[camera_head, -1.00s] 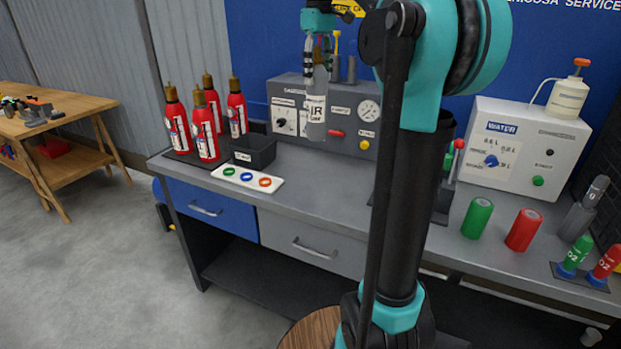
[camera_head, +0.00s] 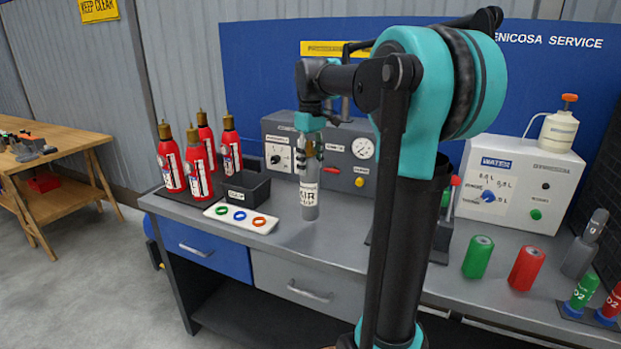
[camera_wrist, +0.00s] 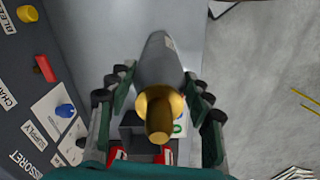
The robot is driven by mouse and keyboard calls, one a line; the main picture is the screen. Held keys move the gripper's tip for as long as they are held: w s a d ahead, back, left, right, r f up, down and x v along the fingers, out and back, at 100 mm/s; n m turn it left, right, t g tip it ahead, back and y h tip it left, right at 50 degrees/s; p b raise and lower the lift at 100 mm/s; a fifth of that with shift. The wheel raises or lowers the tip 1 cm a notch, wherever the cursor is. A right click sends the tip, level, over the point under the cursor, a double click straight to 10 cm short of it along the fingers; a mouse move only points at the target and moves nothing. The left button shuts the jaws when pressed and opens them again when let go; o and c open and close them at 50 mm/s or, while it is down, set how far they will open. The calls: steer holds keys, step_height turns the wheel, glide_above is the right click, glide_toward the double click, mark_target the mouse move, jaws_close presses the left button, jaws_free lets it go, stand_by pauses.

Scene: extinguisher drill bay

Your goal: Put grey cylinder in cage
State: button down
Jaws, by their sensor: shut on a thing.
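The grey cylinder (camera_head: 308,198) has a white AIR label and hangs upright below my gripper (camera_head: 310,150), over the bench top in front of the grey gauge panel. Whether its base touches the bench is unclear. The wrist view shows its grey body (camera_wrist: 160,62) and brass valve (camera_wrist: 158,115) between my green fingers. My gripper is shut on it near its top. I cannot make out a cage; my arm hides part of the bench, where a dark holder (camera_head: 442,238) partly shows.
Several red extinguishers (camera_head: 198,172) stand at the left beside a black bin (camera_head: 246,188) and a white ring plate (camera_head: 240,217). A green cylinder (camera_head: 478,257) and a red cylinder (camera_head: 526,268) stand right of my arm, before the white WATER box (camera_head: 517,183).

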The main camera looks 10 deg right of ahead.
mark_target(311, 177)
steer(key=shift+f, duration=2.45)
steer(key=c, duration=0.7)
jaws_free()
